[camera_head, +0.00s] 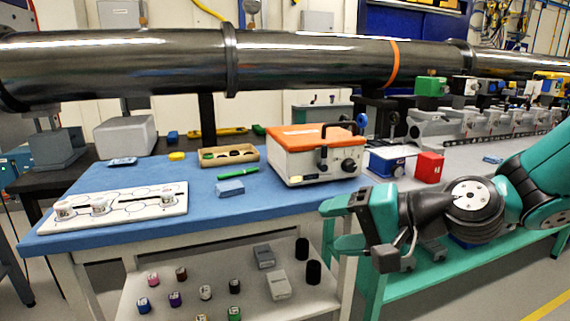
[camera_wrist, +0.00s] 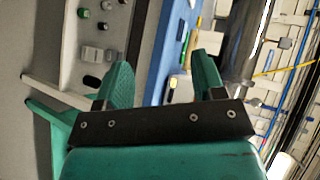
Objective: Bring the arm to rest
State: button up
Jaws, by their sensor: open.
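My gripper (camera_head: 336,223) is at the right of the head view, at the end of my teal and dark arm. It is held off the right front corner of the blue-topped table (camera_head: 130,245). Its two teal fingers point left, one above the other, with a clear gap and nothing between them. In the wrist view my gripper (camera_wrist: 163,82) shows its two fingers spread apart and empty. The blue table edge (camera_wrist: 172,50) appears beyond the gap in that view.
An orange-topped box (camera_head: 305,150) stands on the table near my gripper. A white plate (camera_head: 120,207) with pieces lies at left. A lower shelf (camera_head: 240,295) holds several small cylinders. A red block (camera_head: 429,167) sits behind my arm. A large dark pipe (camera_head: 300,62) crosses behind.

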jog(key=s+d+n+g+h, duration=0.35)
jog(key=s+n, duration=0.25)
jog(key=s, duration=0.3)
jog(key=s+d+n+g+h, duration=0.25)
jog(key=s+n+h, duration=0.3)
jog(key=s, duration=0.45)
notch_tip(320, 180, up, 16)
jog(key=y+p, duration=0.1)
jog(key=p, duration=1.5)
jog(key=shift+w+a+f+p, duration=0.15)
jog(key=shift+w+f+p, duration=0.1)
jog(key=shift+w+p, duration=0.15)
